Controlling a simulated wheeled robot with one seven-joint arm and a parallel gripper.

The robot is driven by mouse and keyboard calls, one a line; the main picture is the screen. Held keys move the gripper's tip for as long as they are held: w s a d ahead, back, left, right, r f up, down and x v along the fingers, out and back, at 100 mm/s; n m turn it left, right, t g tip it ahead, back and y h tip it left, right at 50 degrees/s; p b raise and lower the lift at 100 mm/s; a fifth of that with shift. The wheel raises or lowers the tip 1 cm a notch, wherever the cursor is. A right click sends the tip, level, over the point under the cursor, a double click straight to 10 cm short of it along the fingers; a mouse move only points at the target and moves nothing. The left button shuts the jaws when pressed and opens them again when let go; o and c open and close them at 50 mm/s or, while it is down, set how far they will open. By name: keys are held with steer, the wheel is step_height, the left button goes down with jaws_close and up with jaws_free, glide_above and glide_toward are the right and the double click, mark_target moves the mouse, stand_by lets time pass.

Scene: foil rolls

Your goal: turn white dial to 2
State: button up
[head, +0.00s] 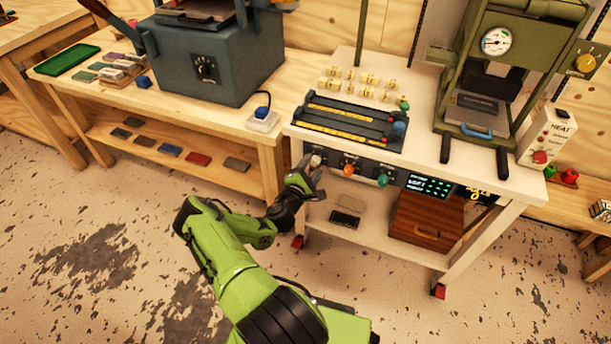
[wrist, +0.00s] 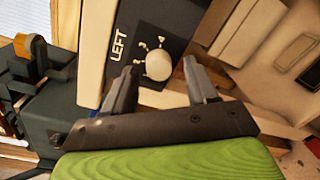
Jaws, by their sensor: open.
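The white dial (wrist: 159,65) is a round knob on a dark panel (wrist: 172,25) marked "LEFT", with small numbers around it. In the head view the white dial (head: 315,160) sits at the left end of the front panel of the white workbench. My gripper (wrist: 160,78) is open, with one finger on each side of the dial in the wrist view. I cannot tell whether the fingers touch it. In the head view my gripper (head: 306,172) is right at the dial. The dial's pointer setting is too small to read.
An orange knob (head: 349,168) and a green knob (head: 383,179) sit to the right on the same panel, then a lit display (head: 429,186). A dark slotted plate (head: 350,122) lies on the bench above. A wooden box (head: 427,220) stands on the shelf below.

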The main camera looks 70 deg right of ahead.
steer(key=w+a+p, duration=0.2)
steer(key=a+p, duration=0.3)
steer(key=a, duration=1)
steer(key=shift+r, duration=0.4)
